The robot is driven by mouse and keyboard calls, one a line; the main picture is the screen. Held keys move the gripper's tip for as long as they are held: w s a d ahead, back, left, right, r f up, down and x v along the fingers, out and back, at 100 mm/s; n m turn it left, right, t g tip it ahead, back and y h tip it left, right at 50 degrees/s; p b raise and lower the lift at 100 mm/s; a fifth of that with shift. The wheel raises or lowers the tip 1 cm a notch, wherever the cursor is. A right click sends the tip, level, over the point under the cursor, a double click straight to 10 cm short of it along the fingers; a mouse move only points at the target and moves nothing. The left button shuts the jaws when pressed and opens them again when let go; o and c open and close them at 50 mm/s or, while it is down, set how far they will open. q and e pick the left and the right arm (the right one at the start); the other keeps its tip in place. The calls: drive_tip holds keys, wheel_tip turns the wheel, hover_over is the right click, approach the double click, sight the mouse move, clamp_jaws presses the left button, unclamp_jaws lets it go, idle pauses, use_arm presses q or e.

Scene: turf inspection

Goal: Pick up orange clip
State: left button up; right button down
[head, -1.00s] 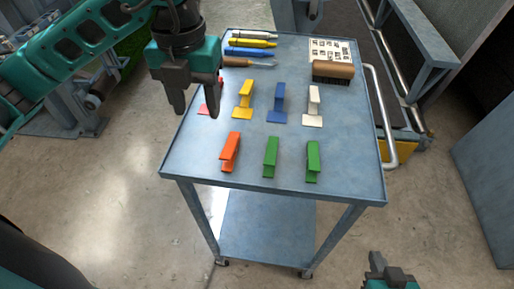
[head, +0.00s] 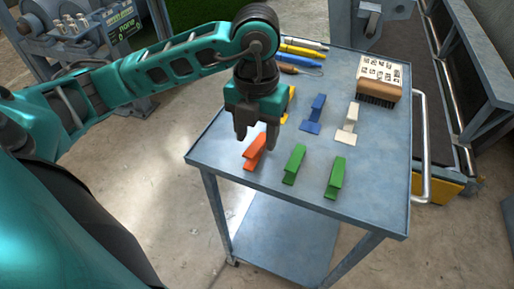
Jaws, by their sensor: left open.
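The orange clip (head: 255,152) lies at the front left of the blue-grey cart top (head: 224,160). My left gripper (head: 257,143) is open and appears just above the orange clip, with its fingers pointing down. One finger overlaps the clip's upper part in the picture. I cannot tell whether the fingers touch it. My right gripper is not in view.
Two green clips (head: 294,164) (head: 335,178) lie to the right of the orange one. Behind are a blue clip (head: 313,114), a white clip (head: 348,123) and a mostly hidden yellow clip (head: 291,101). A brush (head: 379,84) and markers (head: 299,50) lie farther back.

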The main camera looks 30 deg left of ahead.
sight(254, 147)
use_arm(q)
drive_tip(key=f, duration=0.4)
drive_tip(key=shift+w+a+f, duration=0.1)
drive_tip(key=shift+a, duration=0.3)
drive_tip(key=shift+f, duration=0.65)
drive_tip(key=shift+c, duration=0.4)
drive_tip(key=c, duration=0.8)
drive_tip(key=shift+o, duration=0.2)
drive_tip(key=shift+r, duration=0.1)
